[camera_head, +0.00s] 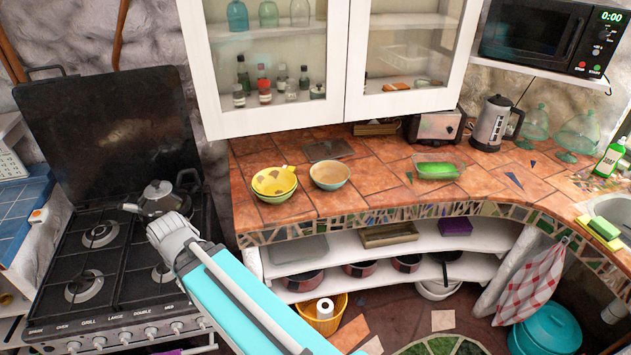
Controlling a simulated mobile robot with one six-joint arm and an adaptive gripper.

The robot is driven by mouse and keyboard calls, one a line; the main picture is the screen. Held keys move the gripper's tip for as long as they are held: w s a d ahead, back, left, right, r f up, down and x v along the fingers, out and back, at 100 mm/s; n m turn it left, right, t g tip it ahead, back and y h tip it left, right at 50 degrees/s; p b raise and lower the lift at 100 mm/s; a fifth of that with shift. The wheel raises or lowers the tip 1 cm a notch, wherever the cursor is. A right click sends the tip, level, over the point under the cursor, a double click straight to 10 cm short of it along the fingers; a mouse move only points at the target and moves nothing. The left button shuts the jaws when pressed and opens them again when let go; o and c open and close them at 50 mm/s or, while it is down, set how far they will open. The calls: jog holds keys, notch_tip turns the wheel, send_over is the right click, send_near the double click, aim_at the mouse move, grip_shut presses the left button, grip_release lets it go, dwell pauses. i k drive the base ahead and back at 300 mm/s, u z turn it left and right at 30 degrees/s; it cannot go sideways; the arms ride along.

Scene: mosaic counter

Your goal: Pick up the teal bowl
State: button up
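A small bowl (329,184) with a pale teal-blue outside and a tan inside stands upright on the terracotta-tiled counter (375,180). It is just right of a yellow bowl (273,180) that sits in a green bowl (277,197). The teal-looking bowl appears empty and nothing covers it. My arm, teal and white, reaches from the bottom edge up to a grey joint in front of the stove, left of and apart from the bowls. No gripper fingers can be seen.
A black stove (125,262) with a kettle (162,199) is at left. White glass-fronted cabinets (275,118) hang above the counter's back. A glass dish (437,168) with something green stands right of the bowl. Shelves with pans are below. A lidded teal pot (546,332) is at lower right.

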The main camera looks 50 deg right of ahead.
aim_at(329, 175)
jog(key=u, duration=0.45)
jog(key=k, duration=1.45)
jog(key=z, duration=1)
jog(key=i, duration=0.8)
jog(key=z, duration=0.05)
